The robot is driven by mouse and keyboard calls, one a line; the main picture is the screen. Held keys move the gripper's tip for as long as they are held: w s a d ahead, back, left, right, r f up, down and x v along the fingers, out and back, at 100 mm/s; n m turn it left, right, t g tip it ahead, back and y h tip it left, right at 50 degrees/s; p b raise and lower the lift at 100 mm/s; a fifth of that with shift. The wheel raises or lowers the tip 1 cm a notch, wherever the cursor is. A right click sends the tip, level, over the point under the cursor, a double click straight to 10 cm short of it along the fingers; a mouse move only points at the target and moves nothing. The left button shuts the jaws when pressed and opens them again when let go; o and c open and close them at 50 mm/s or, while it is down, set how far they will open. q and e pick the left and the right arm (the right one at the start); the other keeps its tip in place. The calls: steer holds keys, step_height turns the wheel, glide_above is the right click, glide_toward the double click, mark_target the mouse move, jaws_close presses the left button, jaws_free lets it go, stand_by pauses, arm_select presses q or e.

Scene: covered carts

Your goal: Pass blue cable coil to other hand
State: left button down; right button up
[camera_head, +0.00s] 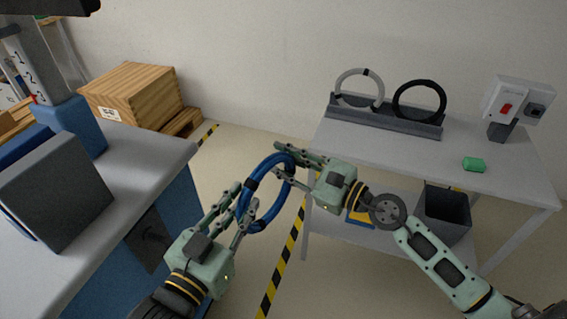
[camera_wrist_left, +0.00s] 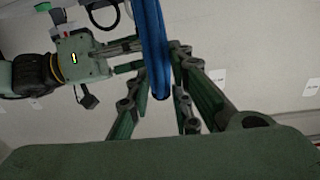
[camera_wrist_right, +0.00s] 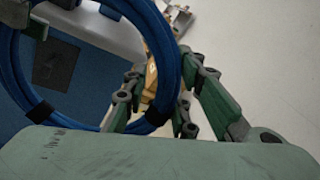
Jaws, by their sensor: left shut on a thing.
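The blue cable coil (camera_head: 246,212) is a ring with black bands, held tilted in the air between the table and the shelf. My left gripper (camera_head: 242,206) is shut on its lower left side. The coil strand (camera_wrist_left: 153,50) runs between the left fingers in the left wrist view. My right gripper (camera_head: 287,163) is at the coil's upper right side, its fingertips beside or around the strand. In the right wrist view the coil (camera_wrist_right: 172,50) crosses in front of the right fingers (camera_wrist_right: 163,100). Whether these fingers press on it cannot be told.
A grey table (camera_head: 467,186) at the right bears a rack (camera_head: 400,124) with a white ring (camera_head: 339,88) and a black ring (camera_head: 398,101), and a green item (camera_head: 474,164). A blue cart (camera_head: 180,215) stands left. Wooden crates (camera_head: 135,92) are behind. The floor between is clear.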

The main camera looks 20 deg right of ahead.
arm_select(q)
steer(key=shift+r, duration=0.15)
arm_select(e)
steer(key=shift+s+a+f, duration=0.1)
steer(key=shift+s+a, duration=0.05)
steer(key=shift+a, duration=0.05)
steer(key=c, duration=0.3)
steer(key=shift+s+a, duration=0.1)
jaws_close()
arm_select(q)
steer(key=c, duration=1.9)
jaws_free()
steer(key=o, duration=0.4)
steer(key=shift+c, duration=0.2)
arm_select(e)
steer(key=shift+d, duration=0.2)
